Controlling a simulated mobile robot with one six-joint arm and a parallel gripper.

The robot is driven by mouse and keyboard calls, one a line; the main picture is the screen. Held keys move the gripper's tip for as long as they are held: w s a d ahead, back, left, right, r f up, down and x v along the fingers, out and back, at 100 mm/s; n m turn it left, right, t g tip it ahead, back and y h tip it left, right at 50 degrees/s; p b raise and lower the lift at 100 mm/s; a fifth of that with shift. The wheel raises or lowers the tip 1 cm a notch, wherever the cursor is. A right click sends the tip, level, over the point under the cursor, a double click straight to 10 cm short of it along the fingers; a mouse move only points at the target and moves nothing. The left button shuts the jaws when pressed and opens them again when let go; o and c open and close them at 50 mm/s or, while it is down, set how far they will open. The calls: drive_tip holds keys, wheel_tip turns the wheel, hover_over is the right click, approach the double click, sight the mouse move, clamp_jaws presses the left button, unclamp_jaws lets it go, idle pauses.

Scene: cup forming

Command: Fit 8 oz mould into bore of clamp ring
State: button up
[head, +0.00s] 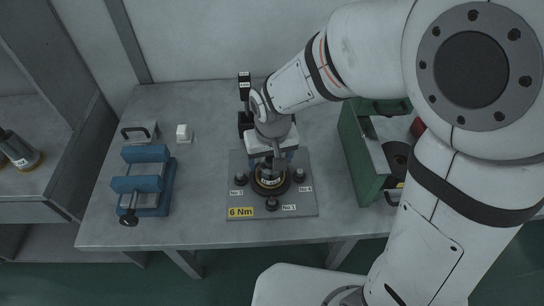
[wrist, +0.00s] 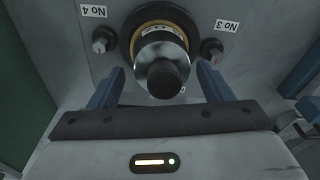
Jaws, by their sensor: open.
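The clamp ring (head: 257,188) is a dark ring with a yellowish inner band on a grey plate (head: 300,207); it also shows in the wrist view (wrist: 130,32). A steel mould (wrist: 160,50) with a dark knob (wrist: 164,79) and a partly hidden white label stands in the ring's bore; it also shows in the head view (head: 268,174). I cannot tell how deep it sits. My gripper (head: 272,160) is over the mould. In the wrist view, its blue fingers (wrist: 160,82) are open, one on each side of the knob, with gaps.
Dark clamp knobs stand around the ring, labelled No 3 (head: 240,179), No 4 (head: 299,175) and No 1 (head: 272,204). A blue vice-like fixture (head: 145,184) stands left, a green machine (head: 362,150) right. Another mould (head: 17,150) stands on the far-left shelf. The bench front is clear.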

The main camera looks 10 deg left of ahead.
drive_tip(key=shift+w+r, duration=0.15)
drive_tip(key=r, duration=0.4)
drive_tip(key=s+r, duration=0.1)
drive_tip(key=r, duration=0.6)
drive_tip(key=shift+s+d+r+p, duration=0.2)
drive_tip(key=shift+d+r+p, duration=0.05)
drive_tip(key=shift+r+p, duration=0.15)
drive_tip(key=s+d+m, duration=0.2)
drive_tip(key=s+d, duration=0.1)
drive_tip(key=d, duration=0.8)
drive_tip(key=s+d+m+t, duration=0.1)
drive_tip(key=s+d+m, duration=0.2)
drive_tip(key=d, duration=0.9)
drive_tip(key=shift+f+h, duration=0.25)
drive_tip(key=shift+h, duration=0.05)
